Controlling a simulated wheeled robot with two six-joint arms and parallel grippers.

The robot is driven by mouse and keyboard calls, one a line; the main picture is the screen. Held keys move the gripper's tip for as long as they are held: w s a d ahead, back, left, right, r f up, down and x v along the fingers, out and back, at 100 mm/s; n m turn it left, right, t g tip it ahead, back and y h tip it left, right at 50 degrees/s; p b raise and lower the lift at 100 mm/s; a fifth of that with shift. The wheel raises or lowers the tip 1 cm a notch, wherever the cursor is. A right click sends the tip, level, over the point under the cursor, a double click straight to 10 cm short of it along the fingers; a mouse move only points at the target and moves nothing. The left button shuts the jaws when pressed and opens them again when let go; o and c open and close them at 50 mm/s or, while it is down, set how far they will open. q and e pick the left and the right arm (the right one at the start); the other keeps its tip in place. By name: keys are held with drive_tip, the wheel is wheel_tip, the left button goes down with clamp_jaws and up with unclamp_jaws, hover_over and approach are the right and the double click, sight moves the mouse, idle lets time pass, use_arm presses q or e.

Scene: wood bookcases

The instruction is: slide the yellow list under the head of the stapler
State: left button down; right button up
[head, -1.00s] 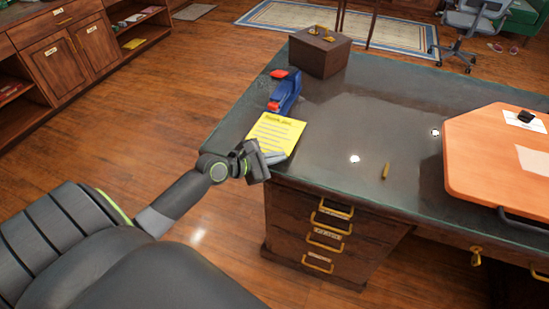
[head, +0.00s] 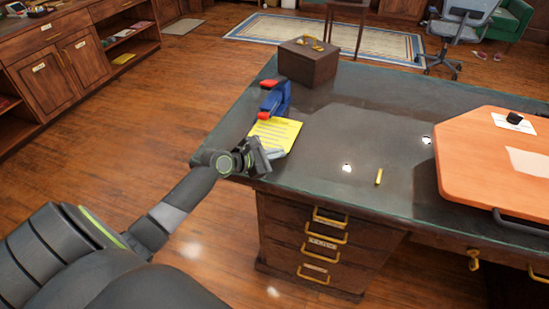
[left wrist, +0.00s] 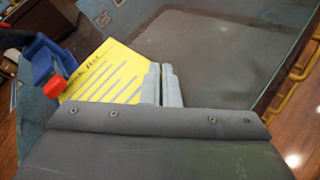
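The yellow list (head: 276,134), a sheet with printed lines, lies at the desk's near left corner; it also shows in the left wrist view (left wrist: 105,75). The blue stapler (head: 277,98) with red ends is just beyond it. In the left wrist view the stapler (left wrist: 40,58) is left of the list, its red tip (left wrist: 55,87) at the list's edge; I cannot tell whether paper is under the head. My left gripper (head: 272,155) is shut on the list's near edge, its grey fingers (left wrist: 162,84) close together. My right gripper is out of view.
A dark wooden box (head: 308,62) stands behind the stapler on the desk (head: 375,125).

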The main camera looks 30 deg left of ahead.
use_arm(q)
drive_tip(key=shift+w, duration=0.2)
drive_tip(key=shift+p, duration=0.35)
idle(0.4)
drive_tip(key=c, duration=1.6)
unclamp_jaws()
drive_tip(key=shift+a, duration=0.1)
drive_tip(key=p+v, duration=0.1)
drive_tip(key=v, duration=1.6)
drive_tip(key=shift+s+a+r, duration=0.1)
drive_tip(key=shift+s, duration=0.05)
